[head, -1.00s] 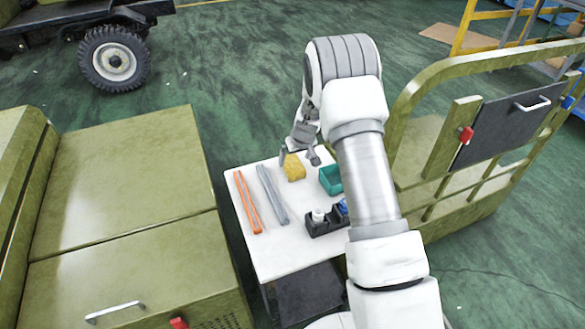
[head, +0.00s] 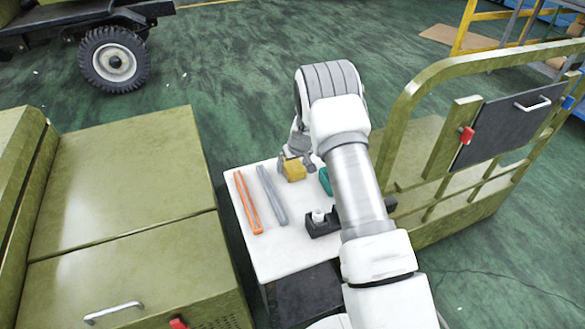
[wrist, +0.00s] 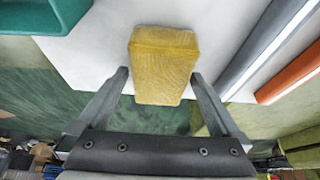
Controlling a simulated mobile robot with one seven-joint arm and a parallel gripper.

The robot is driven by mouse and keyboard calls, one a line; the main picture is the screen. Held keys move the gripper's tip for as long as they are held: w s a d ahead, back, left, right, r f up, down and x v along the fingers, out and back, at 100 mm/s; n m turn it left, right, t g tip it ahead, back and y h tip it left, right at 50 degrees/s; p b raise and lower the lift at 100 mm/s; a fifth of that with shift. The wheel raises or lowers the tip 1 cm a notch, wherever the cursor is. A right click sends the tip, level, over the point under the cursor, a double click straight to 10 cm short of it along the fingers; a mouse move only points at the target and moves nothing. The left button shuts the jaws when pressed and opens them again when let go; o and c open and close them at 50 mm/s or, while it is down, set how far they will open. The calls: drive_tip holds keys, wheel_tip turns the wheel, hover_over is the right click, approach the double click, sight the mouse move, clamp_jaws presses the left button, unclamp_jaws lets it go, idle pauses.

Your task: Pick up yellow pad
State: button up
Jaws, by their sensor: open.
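The yellow pad (head: 294,171) is a small block near the far edge of the white table (head: 290,250). In the wrist view the pad (wrist: 163,62) lies ahead of and partly between my gripper's two fingers. My gripper (head: 293,161) is low over the far side of the table, right at the pad. In the wrist view its fingers (wrist: 160,84) are spread wide, one on each side of the pad, with gaps left and right. Whether the fingers are at the pad's height is hard to tell.
A grey bar (head: 272,195) and an orange bar (head: 248,202) lie left of the pad. A green bin (head: 325,181) stands close on its right, partly behind my arm. A black holder (head: 322,222) is nearer. Olive cabinets (head: 120,190) flank the table's left.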

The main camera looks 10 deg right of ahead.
sight(295, 163)
drive_tip(key=shift+f+b, duration=0.2)
drive_tip(key=shift+b, duration=0.2)
idle(0.4)
drive_tip(key=c, duration=1.3)
drive_tip(key=shift+r+p, duration=0.2)
drive_tip(key=shift+p, duration=0.1)
drive_tip(key=shift+r+p, duration=0.2)
drive_tip(key=shift+p, duration=0.1)
drive_tip(key=r, duration=0.2)
drive_tip(key=d+r, duration=0.1)
drive_tip(key=r, duration=0.1)
drive_tip(key=shift+s+r, duration=0.1)
drive_tip(key=shift+r, duration=0.15)
drive_tip(key=s+d+r, duration=0.1)
drive_tip(key=d+r, duration=0.1)
drive_tip(key=d, duration=0.1)
drive_tip(key=s+d+r, duration=0.1)
drive_tip(key=d+r, duration=0.1)
drive_tip(key=d, duration=0.1)
drive_tip(key=s+d+r, duration=0.1)
drive_tip(key=d+r, duration=0.1)
drive_tip(key=d, duration=0.2)
drive_tip(key=shift+s+r, duration=0.1)
drive_tip(key=shift+s, duration=0.25)
